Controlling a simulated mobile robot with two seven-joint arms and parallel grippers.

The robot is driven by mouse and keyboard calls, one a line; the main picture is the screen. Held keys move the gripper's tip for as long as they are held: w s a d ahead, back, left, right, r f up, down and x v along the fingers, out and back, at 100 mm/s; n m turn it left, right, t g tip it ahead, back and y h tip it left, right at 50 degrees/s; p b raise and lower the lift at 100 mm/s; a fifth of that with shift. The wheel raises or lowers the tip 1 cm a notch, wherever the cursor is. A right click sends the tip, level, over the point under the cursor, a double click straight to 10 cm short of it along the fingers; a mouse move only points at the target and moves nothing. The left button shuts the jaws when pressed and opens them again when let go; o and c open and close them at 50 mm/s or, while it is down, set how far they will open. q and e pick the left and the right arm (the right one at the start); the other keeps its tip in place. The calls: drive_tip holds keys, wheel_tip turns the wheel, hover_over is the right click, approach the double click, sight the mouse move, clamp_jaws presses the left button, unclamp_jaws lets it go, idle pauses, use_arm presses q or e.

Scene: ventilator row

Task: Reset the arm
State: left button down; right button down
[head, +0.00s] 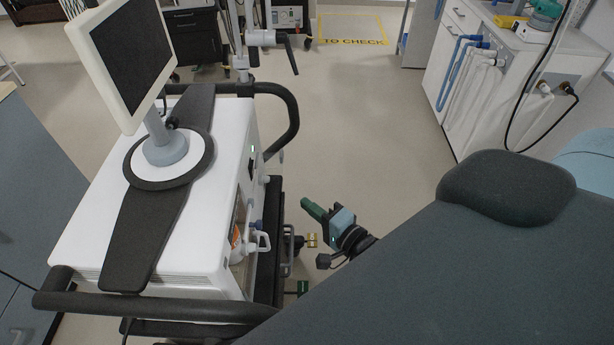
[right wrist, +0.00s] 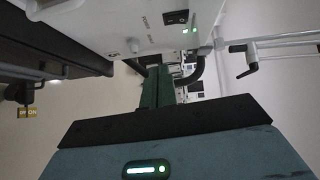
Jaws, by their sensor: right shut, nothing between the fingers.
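My right gripper (head: 310,207) is in the head view, in the gap between the white ventilator cart (head: 85,235) and the grey bed (head: 480,285). Its green fingers are shut and hold nothing. They point up and left in the picture, towards the cart's side, and look apart from it. In the right wrist view the shut fingers (right wrist: 158,88) stand up beyond the gripper body, below the cart's underside or side panel. Part of my right arm is hidden behind the bed. My left gripper is not in view.
A monitor (head: 120,55) stands on the cart. A black rail (head: 290,125) runs round its end. A rocker switch (right wrist: 177,17) and green lights show on its panel. A dark headrest (head: 505,187) lies on the bed. The floor (head: 370,110) beyond is clear, up to the white cabinet (head: 465,25).

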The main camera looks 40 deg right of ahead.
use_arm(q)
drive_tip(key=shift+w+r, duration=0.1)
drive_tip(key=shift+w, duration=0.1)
